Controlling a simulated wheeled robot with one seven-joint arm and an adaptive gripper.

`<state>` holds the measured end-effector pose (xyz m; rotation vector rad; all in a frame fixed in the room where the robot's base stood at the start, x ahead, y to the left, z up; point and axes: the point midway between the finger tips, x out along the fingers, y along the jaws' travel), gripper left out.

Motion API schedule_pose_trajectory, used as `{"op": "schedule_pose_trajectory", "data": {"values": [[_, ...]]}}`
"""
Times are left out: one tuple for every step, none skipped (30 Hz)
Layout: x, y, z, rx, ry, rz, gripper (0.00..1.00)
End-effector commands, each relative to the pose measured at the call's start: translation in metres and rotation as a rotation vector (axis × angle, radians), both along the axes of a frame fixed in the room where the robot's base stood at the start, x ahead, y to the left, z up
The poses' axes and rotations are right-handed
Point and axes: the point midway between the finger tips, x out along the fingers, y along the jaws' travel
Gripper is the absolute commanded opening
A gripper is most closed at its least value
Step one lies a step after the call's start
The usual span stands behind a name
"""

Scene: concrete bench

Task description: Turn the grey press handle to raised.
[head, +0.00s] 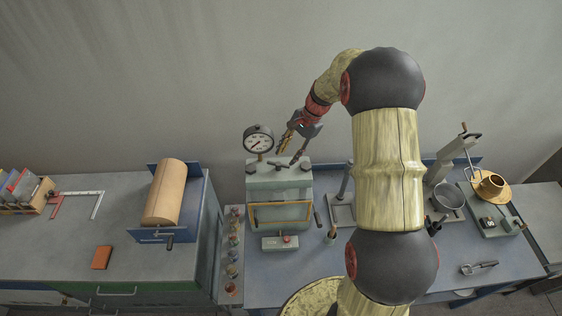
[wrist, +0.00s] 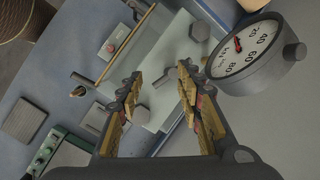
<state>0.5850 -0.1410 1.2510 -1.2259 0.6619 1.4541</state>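A pale green box-shaped machine (head: 279,184) stands on the blue bench with a yellow-barred front. Small grey fittings (head: 278,164) sit on its top; one grey fitting (wrist: 162,79) shows between my fingers in the wrist view. A dark grey lever (head: 318,217) is at the machine's right side. No part is marked as the press handle, so I cannot tell for certain which it is. My gripper (head: 291,150) is open and empty just above the machine's top, fingers pointing down. In the wrist view its fingertips (wrist: 158,76) are apart, with nothing held.
A round gauge (head: 258,139) rises at the machine's back left, close to my gripper. A red-button box (head: 280,243) is in front. A post on a square base (head: 342,208) stands at right.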

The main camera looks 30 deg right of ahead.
Motion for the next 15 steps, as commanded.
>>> {"op": "schedule_pose_trajectory", "data": {"values": [[0.0, 0.001, -0.005, 0.011, 0.027, -0.098, 0.36], [0.002, 0.001, -0.007, 0.017, 0.043, -0.165, 0.36], [0.003, 0.001, -0.01, 0.026, 0.065, -0.254, 0.36], [0.005, 0.0, -0.011, 0.032, 0.079, -0.319, 0.36], [0.007, 0.0, -0.012, 0.04, 0.093, -0.38, 0.36], [0.01, -0.001, -0.013, 0.048, 0.11, -0.461, 0.36], [0.011, -0.002, -0.014, 0.054, 0.122, -0.517, 0.36], [0.014, -0.003, -0.014, 0.06, 0.132, -0.567, 0.36], [0.016, -0.005, -0.014, 0.067, 0.145, -0.63, 0.36], [0.018, -0.006, -0.014, 0.072, 0.154, -0.673, 0.36], [0.019, -0.007, -0.014, 0.077, 0.163, -0.709, 0.36], [0.02, -0.007, -0.014, 0.081, 0.173, -0.749, 0.36], [0.021, -0.008, -0.014, 0.084, 0.18, -0.774, 0.36], [0.021, -0.009, -0.014, 0.087, 0.186, -0.795, 0.36], [0.021, -0.009, -0.014, 0.091, 0.194, -0.816, 0.36]]}}
